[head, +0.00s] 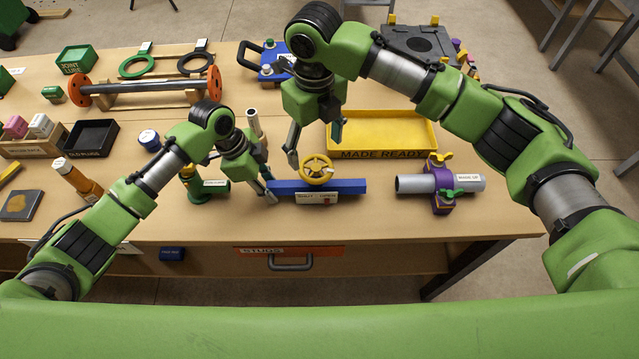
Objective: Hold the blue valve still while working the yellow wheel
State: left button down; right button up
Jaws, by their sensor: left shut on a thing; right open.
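The blue valve (345,187) is a long blue bar lying across the front middle of the table, with a white label on its front. My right gripper (314,150) is open and empty above and behind the wheel, fingers pointing down, one finger to the left and one to the right. It appears apart from the wheel.
A yellow tray (432,135) labelled "MADE READY" stands behind the valve. A grey pipe in a purple clamp (441,190) lies to the right. A green fitting (213,186) stands left of my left gripper. The table front has a drawer handle (290,264).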

notch_tip(320, 180, up, 12)
dwell(0.6)
pick_arm(q)
jog(key=c, duration=1.6)
grip_release()
jog(key=v, duration=1.2)
